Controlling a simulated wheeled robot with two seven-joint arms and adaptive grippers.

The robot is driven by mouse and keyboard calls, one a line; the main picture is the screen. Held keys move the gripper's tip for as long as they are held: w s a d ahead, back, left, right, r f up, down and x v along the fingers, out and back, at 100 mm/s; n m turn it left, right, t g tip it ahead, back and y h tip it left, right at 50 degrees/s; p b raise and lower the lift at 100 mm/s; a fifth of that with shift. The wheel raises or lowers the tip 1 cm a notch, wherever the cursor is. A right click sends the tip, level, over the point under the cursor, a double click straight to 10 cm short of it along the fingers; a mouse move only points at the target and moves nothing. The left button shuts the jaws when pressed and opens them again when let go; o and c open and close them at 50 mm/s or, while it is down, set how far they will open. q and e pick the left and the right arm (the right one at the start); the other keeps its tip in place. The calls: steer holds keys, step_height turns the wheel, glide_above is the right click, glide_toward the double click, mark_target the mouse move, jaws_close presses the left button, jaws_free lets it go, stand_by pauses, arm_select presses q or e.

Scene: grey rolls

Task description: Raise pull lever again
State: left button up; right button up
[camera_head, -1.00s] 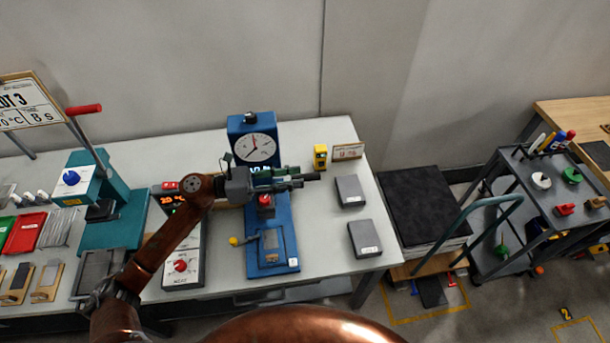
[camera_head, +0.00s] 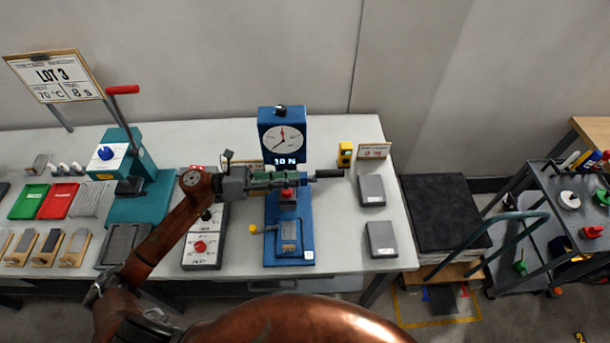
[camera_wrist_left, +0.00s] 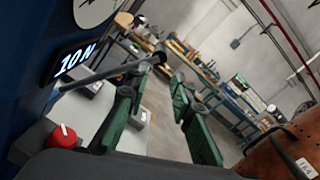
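The blue pull tester (camera_head: 281,117) stands on the bench with a round dial and a lit "10 N" display. Its pull lever, a rod with a black grip (camera_head: 330,173), sticks out level to the right; in the left wrist view the grip (camera_wrist_left: 135,67) ends near my fingertips. My left gripper (camera_head: 306,180) is in front of the tester, just below the display. Its green fingers are apart in the left wrist view (camera_wrist_left: 162,80), with a clear gap. I cannot tell whether a finger touches the lever. My right gripper is not in view.
The tester's red knob (camera_head: 288,193) is just below the gripper. A control box (camera_head: 201,250) stands to its left and a teal press (camera_head: 145,190) further left. Grey blocks (camera_head: 371,190) lie to the right. A trolley (camera_head: 440,215) stands beyond the bench end.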

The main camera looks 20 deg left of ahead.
mark_target(323, 177)
arm_select(q)
steer(key=s+n+t+p, duration=0.1)
steer(key=s+n+p, duration=0.1)
steer(key=n, duration=0.1)
steer(key=s+d+n+t+p, duration=0.1)
steer(key=s+n+p, duration=0.1)
steer(key=s+n, duration=0.1)
steer(key=s+d+n+t+y+p, duration=0.1)
steer(key=s+n+p, duration=0.1)
steer(key=n, duration=0.3)
steer(key=shift+s+d+p, duration=0.15)
steer(key=shift+s+p, duration=0.05)
steer(key=shift+p, duration=0.25)
jaws_close()
steer(key=w+d+n+p, duration=0.2)
steer(key=w+d+p, duration=0.1)
steer(key=w+d, duration=0.4)
steer(key=shift+w+d+n+t+y+p, duration=0.3)
steer(key=shift+w+n+p, duration=0.1)
steer(key=shift+w, duration=0.15)
steer(key=shift+a, duration=0.1)
